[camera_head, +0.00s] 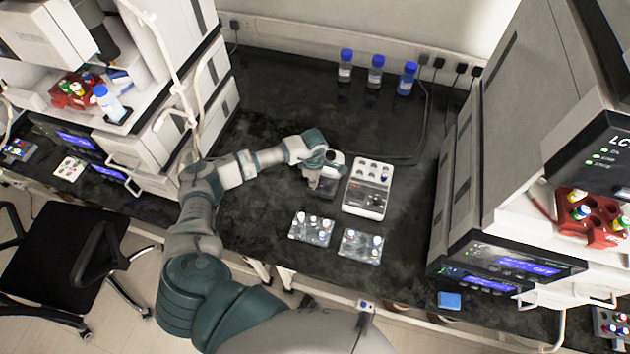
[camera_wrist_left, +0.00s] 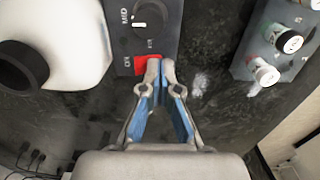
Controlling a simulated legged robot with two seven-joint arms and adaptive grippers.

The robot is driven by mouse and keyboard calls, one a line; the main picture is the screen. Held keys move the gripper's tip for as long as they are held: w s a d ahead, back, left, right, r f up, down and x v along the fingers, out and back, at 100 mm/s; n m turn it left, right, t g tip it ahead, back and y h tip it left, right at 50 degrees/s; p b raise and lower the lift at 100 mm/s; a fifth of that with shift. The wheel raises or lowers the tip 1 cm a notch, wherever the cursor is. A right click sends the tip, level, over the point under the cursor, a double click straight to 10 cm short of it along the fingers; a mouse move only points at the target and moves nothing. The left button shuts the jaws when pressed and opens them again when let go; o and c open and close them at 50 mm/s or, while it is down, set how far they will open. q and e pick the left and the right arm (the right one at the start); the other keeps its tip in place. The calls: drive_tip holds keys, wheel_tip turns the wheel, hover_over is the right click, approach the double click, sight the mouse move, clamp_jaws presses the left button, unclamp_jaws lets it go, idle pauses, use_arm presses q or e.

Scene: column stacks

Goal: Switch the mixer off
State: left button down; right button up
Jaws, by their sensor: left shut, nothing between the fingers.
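The mixer's dark front panel (camera_wrist_left: 135,30) is at the top of the left wrist view. It has a round knob marked MED and a red switch (camera_wrist_left: 146,68) at its lower edge. My left gripper (camera_wrist_left: 166,63) is shut and empty. Its fingertips are right beside the red switch; I cannot tell whether they touch it. In the head view my left gripper (camera_head: 314,183) points down at the left side of the mixer (camera_head: 329,187), which it and my arm partly hide. The switch is not visible there. My right gripper is not in view.
A white unit with round wells (camera_head: 367,208) stands right of the mixer. Two small vial racks, left (camera_head: 296,234) and right (camera_head: 346,250), are in front. Blue-capped bottles (camera_head: 375,75) stand at the back. Tall instruments flank the dark bench (camera_head: 285,95), which is clear behind my arm.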

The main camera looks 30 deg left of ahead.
use_arm(q)
drive_tip(key=shift+r+p, duration=1.55)
drive_tip(key=shift+r, duration=1)
drive_tip(key=shift+f, duration=0.1)
